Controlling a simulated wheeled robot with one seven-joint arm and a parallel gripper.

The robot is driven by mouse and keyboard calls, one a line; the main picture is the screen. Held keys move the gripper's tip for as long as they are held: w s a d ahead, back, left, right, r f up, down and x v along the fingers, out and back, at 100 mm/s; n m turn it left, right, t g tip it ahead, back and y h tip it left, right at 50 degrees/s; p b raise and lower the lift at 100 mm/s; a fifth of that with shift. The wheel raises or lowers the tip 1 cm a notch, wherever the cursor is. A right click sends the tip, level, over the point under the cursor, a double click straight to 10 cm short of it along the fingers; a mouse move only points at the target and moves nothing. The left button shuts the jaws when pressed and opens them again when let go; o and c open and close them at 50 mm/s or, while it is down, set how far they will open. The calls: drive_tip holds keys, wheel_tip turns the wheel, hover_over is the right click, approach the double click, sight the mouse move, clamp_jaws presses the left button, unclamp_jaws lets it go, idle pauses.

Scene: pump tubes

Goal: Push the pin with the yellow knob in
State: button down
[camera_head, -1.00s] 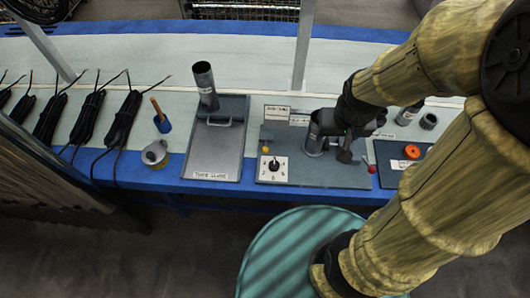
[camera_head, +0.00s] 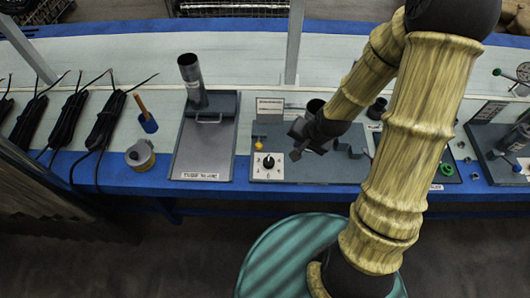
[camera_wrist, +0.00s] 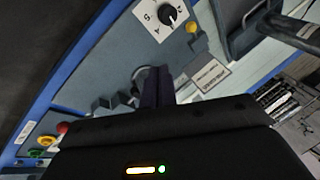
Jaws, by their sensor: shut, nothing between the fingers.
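The pin with the yellow knob (camera_head: 258,145) stands at the left side of the grey panel (camera_head: 330,170), just behind a white dial plate (camera_head: 257,172) with a black dial (camera_head: 268,161). In the wrist view the yellow knob (camera_wrist: 192,27) shows near the top, beside the black dial (camera_wrist: 167,15). How far the pin stands out is too small to tell. My gripper (camera_head: 295,154) is shut and empty, to the right of the yellow knob and apart from it, above the panel. In the wrist view its dark fingers (camera_wrist: 157,88) are together, pointing toward the panel.
A dark upright tube (camera_head: 316,106) stands behind my gripper. To the left is a grey tray (camera_head: 208,150) with a handle and a tilted tube (camera_head: 190,70). A label sign (camera_head: 270,105) stands behind the knob. A red knob (camera_wrist: 63,128) shows at lower left in the wrist view.

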drive_tip(key=w+a+f+m+t+y+b, duration=0.1)
drive_tip(key=w+a+f+m+y+b, duration=0.1)
drive_tip(key=f, duration=0.5)
drive_tip(key=shift+w+a+f+m+b, duration=0.25)
drive_tip(key=shift+w+a+m+b, duration=0.3)
drive_tip(key=shift+a+m, duration=0.3)
drive_tip(key=shift+s+f, duration=0.1)
drive_tip(key=b, duration=0.1)
approach(261, 149)
wheel_tip(261, 149, down, 4)
drive_tip(key=shift+s+d+r, duration=0.15)
drive_tip(key=shift+w+a+f, duration=0.35)
drive_tip(key=shift+w+a, duration=0.25)
drive_tip(key=shift+w, duration=0.05)
drive_tip(key=shift+w+a+f, duration=0.35)
drive_tip(key=shift+w+a, duration=0.25)
drive_tip(key=shift+w, duration=0.1)
